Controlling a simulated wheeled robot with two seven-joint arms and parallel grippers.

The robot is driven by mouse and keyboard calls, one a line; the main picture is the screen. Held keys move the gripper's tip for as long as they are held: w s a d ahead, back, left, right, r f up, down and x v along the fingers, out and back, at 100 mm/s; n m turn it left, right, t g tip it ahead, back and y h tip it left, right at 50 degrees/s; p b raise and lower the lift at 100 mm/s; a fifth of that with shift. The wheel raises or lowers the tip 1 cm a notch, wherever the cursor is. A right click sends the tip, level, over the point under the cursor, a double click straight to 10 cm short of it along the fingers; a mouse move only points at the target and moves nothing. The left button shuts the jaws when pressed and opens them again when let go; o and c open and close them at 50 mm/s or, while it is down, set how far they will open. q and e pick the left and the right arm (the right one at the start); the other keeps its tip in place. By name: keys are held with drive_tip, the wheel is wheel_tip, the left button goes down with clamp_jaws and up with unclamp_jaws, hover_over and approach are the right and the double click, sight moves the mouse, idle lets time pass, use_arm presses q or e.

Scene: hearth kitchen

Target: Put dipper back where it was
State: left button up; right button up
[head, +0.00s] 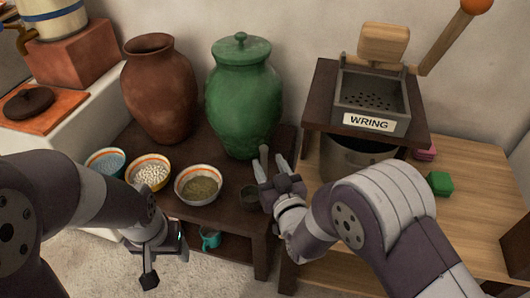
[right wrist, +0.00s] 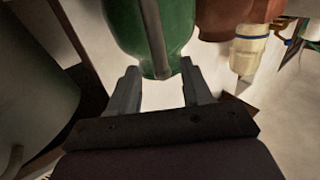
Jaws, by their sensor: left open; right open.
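A small dark cup, which looks like the dipper's bowl (head: 251,198), stands on the low dark table, just left of my right gripper. In the right wrist view a thin upright rod, apparently the dipper's handle (right wrist: 154,38), shows between the fingers, in front of the green jar (right wrist: 178,25). My right gripper (head: 273,156) is open; it also shows in the right wrist view (right wrist: 160,85). The fingers stand apart on either side of the rod. I cannot tell whether they touch it. My left gripper (head: 162,268) is open and empty, low at the table's front.
The lidded green jar (head: 243,100) and a brown jar (head: 158,90) stand behind. Bowls of blue contents (head: 106,160), white pieces (head: 150,172) and grain (head: 198,185) line the front. A teal mug (head: 210,239) is below. The WRING box (head: 371,100) is at right.

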drive_tip(key=s+d+f+m+g+h+p, duration=0.1)
drive_tip(key=s+d+g+h, duration=0.4)
drive_tip(key=s+d+g, duration=0.9)
drive_tip(key=s+f+m+g, duration=0.1)
drive_tip(key=s+m+g, duration=0.1)
drive_tip(key=s, duration=0.2)
drive_tip(key=shift+f, duration=0.35)
